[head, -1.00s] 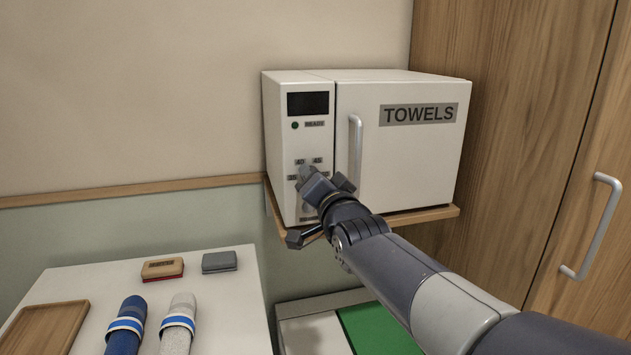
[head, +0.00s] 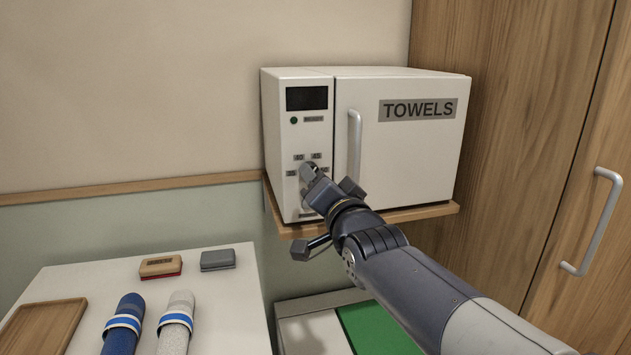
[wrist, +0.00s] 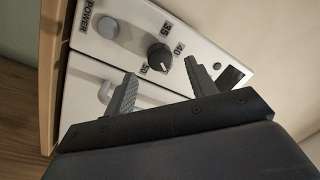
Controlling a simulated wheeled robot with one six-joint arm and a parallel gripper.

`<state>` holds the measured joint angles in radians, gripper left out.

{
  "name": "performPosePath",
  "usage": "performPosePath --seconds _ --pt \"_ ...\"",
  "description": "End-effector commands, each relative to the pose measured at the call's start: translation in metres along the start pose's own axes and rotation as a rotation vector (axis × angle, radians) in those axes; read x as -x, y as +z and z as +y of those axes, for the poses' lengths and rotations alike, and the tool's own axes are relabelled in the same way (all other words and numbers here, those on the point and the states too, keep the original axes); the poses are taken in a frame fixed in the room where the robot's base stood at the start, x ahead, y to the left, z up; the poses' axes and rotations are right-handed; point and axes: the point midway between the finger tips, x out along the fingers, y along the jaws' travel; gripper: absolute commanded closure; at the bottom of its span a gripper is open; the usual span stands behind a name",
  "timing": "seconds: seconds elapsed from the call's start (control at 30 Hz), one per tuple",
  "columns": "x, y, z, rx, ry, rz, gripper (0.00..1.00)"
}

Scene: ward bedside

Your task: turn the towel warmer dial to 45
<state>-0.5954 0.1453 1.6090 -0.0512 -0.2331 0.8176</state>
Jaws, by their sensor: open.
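The towel warmer (head: 400,150) is a white box with a TOWELS door and a control panel on its left. In the wrist view its dark round dial (wrist: 159,56) shows just beyond and between the fingertips of my gripper (wrist: 160,69). The jaws are open with the dial not gripped; whether a finger touches it is unclear. In the head view, my gripper (head: 312,182) covers most of the dial, below the 40 and 45 labels. The dial's pointer setting cannot be read surely.
A grey POWER button (wrist: 108,27), a green lamp (head: 294,120) and a dark display (head: 306,98) share the panel. A white table (head: 235,300) with rolled items is lower left; a wooden cabinet (head: 530,130) is right.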

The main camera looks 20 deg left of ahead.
Motion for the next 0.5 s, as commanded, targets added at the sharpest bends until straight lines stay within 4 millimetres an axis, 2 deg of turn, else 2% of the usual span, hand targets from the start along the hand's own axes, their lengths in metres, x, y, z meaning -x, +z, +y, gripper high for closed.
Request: performPosePath --seconds 0.03,0.2,0.5 --pt "0.011 0.001 0.001 0.0 -0.002 0.002 0.47" --pt "0.038 0.001 0.001 0.001 -0.001 0.002 0.47" --pt "0.065 0.0 0.0 0.001 0.0 0.0 0.47"
